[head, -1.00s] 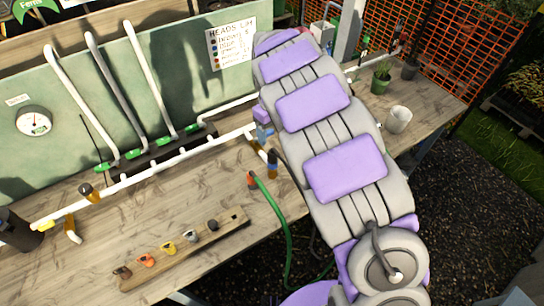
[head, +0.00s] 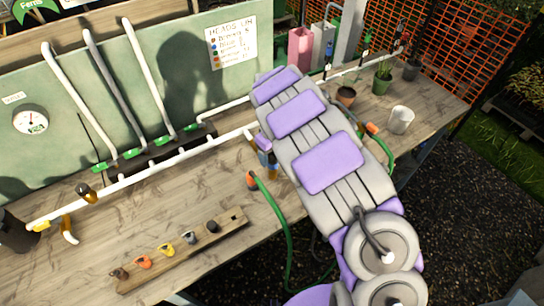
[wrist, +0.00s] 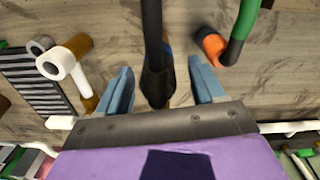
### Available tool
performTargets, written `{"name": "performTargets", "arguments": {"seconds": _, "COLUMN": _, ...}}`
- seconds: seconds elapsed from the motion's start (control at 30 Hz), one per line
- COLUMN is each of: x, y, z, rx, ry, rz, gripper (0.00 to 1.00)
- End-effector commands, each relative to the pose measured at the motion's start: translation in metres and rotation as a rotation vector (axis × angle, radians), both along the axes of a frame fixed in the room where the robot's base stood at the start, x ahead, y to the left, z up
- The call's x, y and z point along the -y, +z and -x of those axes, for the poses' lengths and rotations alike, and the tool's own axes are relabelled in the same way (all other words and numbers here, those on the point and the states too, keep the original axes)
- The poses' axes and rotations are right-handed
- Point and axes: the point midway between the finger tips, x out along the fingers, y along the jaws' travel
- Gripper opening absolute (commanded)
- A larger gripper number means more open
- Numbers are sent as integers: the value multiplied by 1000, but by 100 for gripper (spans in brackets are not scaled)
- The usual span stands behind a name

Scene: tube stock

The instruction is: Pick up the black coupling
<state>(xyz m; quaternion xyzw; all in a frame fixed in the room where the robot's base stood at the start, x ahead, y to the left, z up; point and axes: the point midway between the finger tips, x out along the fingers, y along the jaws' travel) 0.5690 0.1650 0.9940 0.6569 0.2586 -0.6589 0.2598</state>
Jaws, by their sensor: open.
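The black coupling (wrist: 157,88) is a dark, flared piece at the end of a black hose (wrist: 152,28) in the wrist view. It shows between the two blue fingers of my gripper (wrist: 160,70), with space on both sides. My gripper is open and not closed on it. I cannot tell how far the coupling lies below the fingertips. In the head view my gripper (head: 267,157) is low over the front of the bench, and my arm hides most of the coupling.
An orange coupling (wrist: 210,45) on a green hose lies close by; it also shows in the head view (head: 252,180). A white pipe (head: 180,158) runs along the bench. A wooden rack (head: 180,254) holds several coloured fittings. A white cup (head: 401,120) stands at the right.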

Motion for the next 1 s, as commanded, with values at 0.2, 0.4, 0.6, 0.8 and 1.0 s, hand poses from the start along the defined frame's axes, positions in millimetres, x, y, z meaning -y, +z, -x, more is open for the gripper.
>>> {"name": "performTargets", "arguments": {"seconds": 0.2, "x": 1, "y": -1, "z": 0, "rx": 1, "ry": 0, "rz": -1, "gripper": 68}}
{"name": "performTargets", "arguments": {"seconds": 0.4, "x": -1, "y": -1, "z": 0, "rx": 1, "ry": 0, "rz": 1, "gripper": 49}}
{"name": "performTargets", "arguments": {"seconds": 0.6, "x": -1, "y": -1, "z": 0, "rx": 1, "ry": 1, "rz": 1, "gripper": 30}}
{"name": "performTargets", "arguments": {"seconds": 0.8, "x": -1, "y": -1, "z": 0, "rx": 1, "ry": 1, "rz": 1, "gripper": 11}}
{"name": "performTargets", "arguments": {"seconds": 1.0, "x": 0, "y": -1, "z": 0, "rx": 0, "ry": 0, "rz": 0, "gripper": 7}}
